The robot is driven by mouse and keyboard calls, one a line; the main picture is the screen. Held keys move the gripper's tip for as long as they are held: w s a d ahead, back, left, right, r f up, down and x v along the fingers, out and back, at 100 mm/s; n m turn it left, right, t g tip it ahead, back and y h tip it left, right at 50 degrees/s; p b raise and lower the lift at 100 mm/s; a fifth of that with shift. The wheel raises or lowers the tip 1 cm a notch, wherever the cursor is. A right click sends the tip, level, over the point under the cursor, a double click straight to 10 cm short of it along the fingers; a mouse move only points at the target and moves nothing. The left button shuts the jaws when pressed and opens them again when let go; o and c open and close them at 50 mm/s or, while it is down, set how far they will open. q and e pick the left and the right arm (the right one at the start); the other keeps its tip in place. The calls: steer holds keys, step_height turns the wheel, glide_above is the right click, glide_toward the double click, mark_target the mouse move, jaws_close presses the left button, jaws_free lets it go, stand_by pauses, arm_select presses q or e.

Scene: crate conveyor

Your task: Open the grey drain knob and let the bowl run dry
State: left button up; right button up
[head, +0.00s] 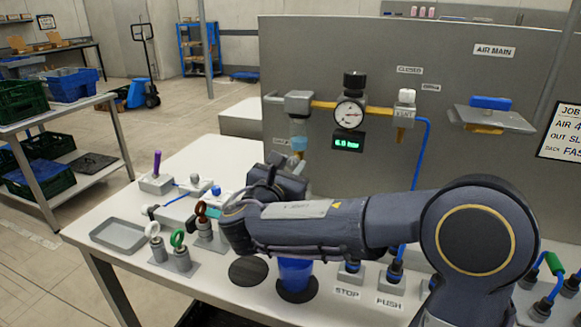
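The filter bowl (298,128) hangs under a grey block at the left of the panel. It looks translucent, with a light blue band (299,143) low down that may be water. I cannot make out the grey drain knob; the area under the bowl is largely covered by my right gripper (277,172). That dark gripper is just below and slightly left of the bowl, at the end of my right arm, which reaches in from the right. Its fingertips are small and dark, so I cannot tell whether they are open or touching anything. My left gripper is not in view.
A pressure gauge (349,113) and green bar display (347,142) are right of the bowl. Ring-handled pieces (182,253), a grey tray (119,235) and a blue cup (295,272) stand on the white bench.

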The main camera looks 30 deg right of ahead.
steer(key=c, duration=0.3)
steer(key=m+b, duration=0.2)
steer(key=shift+f+b, duration=0.25)
steer(key=shift+b, duration=0.05)
steer(key=m+b, duration=0.9)
steer(key=m, duration=0.1)
steer(key=shift+b, duration=0.4)
steer(key=m+b, duration=0.3)
steer(key=shift+r+m+b, duration=0.1)
steer(key=shift+m+b, duration=0.8)
steer(key=shift+m, duration=0.6)
steer(key=o, duration=1)
steer(key=shift+r, duration=0.1)
